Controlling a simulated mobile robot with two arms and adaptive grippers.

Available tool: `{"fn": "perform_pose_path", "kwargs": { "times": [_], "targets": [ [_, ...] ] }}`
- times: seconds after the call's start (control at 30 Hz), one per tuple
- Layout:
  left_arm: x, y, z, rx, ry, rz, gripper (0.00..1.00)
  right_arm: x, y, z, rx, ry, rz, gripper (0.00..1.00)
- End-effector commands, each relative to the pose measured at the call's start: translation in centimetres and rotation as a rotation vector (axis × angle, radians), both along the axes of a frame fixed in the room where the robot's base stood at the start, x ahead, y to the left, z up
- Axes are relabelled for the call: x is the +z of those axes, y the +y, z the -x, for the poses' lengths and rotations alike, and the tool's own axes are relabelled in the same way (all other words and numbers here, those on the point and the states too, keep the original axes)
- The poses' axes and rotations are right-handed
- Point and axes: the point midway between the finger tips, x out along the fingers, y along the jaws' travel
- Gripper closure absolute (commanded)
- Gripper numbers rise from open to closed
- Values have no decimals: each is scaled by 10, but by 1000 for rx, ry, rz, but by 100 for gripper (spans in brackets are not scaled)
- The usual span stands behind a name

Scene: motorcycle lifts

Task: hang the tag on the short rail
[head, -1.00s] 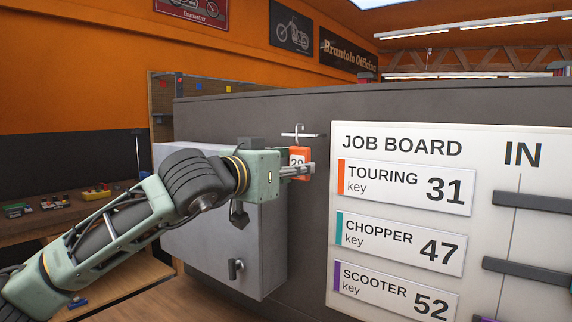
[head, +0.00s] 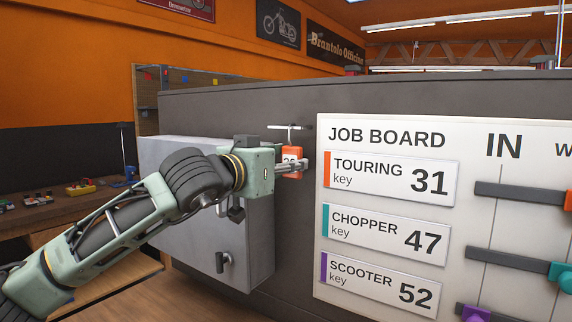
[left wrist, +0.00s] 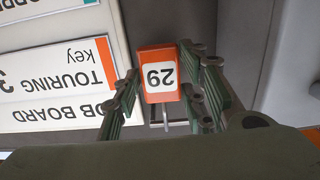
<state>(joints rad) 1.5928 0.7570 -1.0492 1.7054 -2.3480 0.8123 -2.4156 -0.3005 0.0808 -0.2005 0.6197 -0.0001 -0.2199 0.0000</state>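The orange tag (head: 291,153) has a white label and a hook on top; the label reads 29 and appears upside down in the left wrist view (left wrist: 158,76). The short rail (head: 279,127) is a thin pale bar on the dark grey panel. The tag hangs upright just below it, its hook at the rail; I cannot tell whether the hook rests on it. My left gripper (head: 298,165) is around the tag, its fingertips close against both sides in the wrist view (left wrist: 160,72). My right gripper is not in view.
A grey metal cabinet (head: 200,245) stands out from the panel just below and left, under my left arm. The job board (head: 385,125) is close on the right, with dark rails (head: 515,192) holding coloured tags. A workbench is at far left.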

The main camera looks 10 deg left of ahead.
Motion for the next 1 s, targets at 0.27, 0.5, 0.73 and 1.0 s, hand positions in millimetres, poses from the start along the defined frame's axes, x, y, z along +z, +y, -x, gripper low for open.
{"fn": "perform_pose_path", "kwargs": {
  "times": [0.27, 0.5, 0.73, 1.0],
  "targets": [
    [0, 0, 0, 0, 0, 0, 43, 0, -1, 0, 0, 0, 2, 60],
    [0, 1, 2, 0, 0, 0, 43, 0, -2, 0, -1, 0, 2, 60],
    [2, 14, 31, 1, -2, -2, 43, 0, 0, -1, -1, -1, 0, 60],
    [5, 35, 84, 1, -1, -1, 43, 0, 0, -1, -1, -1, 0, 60]
  ]
}}
